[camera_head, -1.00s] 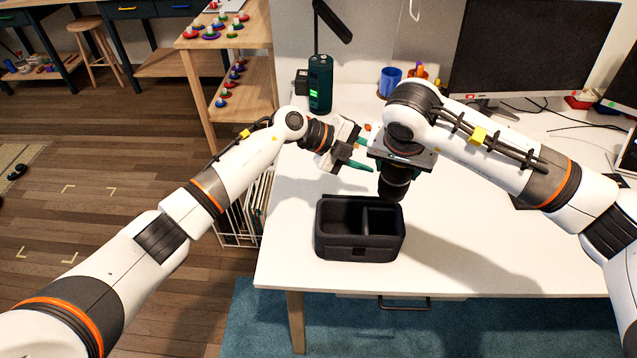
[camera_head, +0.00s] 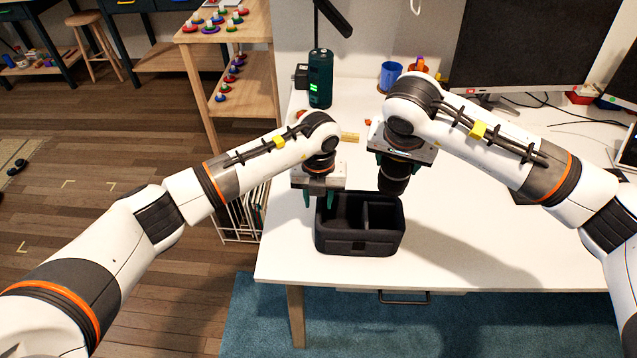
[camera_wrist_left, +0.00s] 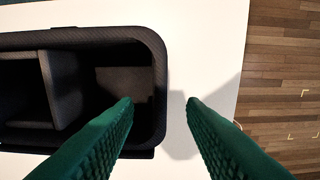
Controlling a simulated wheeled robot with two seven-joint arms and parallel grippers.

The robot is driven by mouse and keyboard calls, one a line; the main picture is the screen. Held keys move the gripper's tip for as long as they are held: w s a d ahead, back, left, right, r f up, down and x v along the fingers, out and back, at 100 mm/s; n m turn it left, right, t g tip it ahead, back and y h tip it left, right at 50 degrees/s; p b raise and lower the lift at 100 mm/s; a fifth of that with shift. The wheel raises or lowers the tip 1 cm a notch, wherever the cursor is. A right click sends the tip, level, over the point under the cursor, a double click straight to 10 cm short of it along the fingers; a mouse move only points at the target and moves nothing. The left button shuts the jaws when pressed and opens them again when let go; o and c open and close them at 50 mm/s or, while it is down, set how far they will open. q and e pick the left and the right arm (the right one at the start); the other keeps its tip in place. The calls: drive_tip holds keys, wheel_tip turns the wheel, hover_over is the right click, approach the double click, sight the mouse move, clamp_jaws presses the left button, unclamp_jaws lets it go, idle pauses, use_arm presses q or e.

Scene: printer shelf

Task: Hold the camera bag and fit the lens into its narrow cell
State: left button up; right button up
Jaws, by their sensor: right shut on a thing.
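The black camera bag (camera_head: 358,246) stands open on the white table, with a divider splitting it into a wider left cell and a narrower right cell. My left gripper (camera_head: 319,199) points down at the bag's left wall, open. In the left wrist view its green fingers (camera_wrist_left: 160,103) are apart, one over the bag's inside and one outside, with the bag's end wall (camera_wrist_left: 158,85) between them. Contact cannot be told. My right gripper (camera_head: 400,160) is shut on the black lens (camera_head: 394,180) and holds it upright above the bag's right rear. The right fingers are mostly hidden.
The white table (camera_head: 470,240) is clear to the right of the bag. Its left edge is close to my left gripper. A green device (camera_head: 320,78), a blue cup (camera_head: 391,76) and a monitor (camera_head: 520,45) stand at the back.

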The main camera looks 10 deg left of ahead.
sight(318, 208)
use_arm(q)
wheel_tip(318, 208, down, 6)
drive_tip(key=shift+r, duration=0.15)
idle(0.3)
clamp_jaws()
